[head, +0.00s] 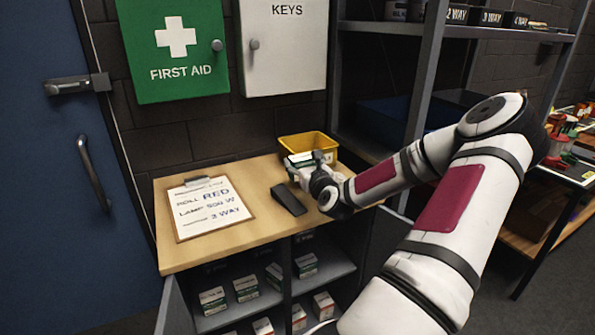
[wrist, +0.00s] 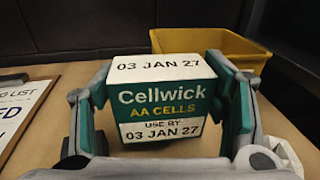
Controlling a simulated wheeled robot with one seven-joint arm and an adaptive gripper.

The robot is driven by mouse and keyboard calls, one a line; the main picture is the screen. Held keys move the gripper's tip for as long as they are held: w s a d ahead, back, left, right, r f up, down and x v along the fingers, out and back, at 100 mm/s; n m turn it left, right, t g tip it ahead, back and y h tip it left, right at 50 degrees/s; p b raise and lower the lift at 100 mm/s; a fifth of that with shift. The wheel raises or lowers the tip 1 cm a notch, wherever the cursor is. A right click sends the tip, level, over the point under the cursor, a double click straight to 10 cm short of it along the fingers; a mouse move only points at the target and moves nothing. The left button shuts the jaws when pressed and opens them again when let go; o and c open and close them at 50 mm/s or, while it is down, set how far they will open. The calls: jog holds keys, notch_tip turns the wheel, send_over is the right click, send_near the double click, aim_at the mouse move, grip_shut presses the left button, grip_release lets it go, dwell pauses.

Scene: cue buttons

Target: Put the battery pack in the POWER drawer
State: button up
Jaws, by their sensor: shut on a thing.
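The battery pack (wrist: 160,100) is a teal and white box reading "Cellwick AA CELLS", "USE BY 03 JAN 27", with the same date on its top. My gripper (wrist: 165,105) is shut on it, one finger at each side. The pack looks upright, in front of the yellow bin; whether it touches the bench is unclear. In the head view my gripper (head: 312,170) is over the right part of the wooden bench top (head: 250,243), partly hiding the pack. No drawer marked POWER shows in either view.
A yellow bin (head: 318,139) stands behind the pack. A clipboard (head: 211,208) and a dark wedge (head: 288,200) lie to its left. Shelves below the bench hold several small boxes (head: 246,288). A grey rack (head: 424,75) stands at right, a blue door (head: 50,200) at left.

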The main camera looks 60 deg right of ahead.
aim_at(300, 158)
jog(key=shift+x, duration=1.5)
notch_tip(300, 158, down, 4)
jog(key=shift+d+r+b, duration=0.1)
jog(key=shift+d+b, duration=0.05)
jog(key=shift+b, duration=0.15)
jog(key=o, duration=1.3)
jog(key=shift+o, duration=0.2)
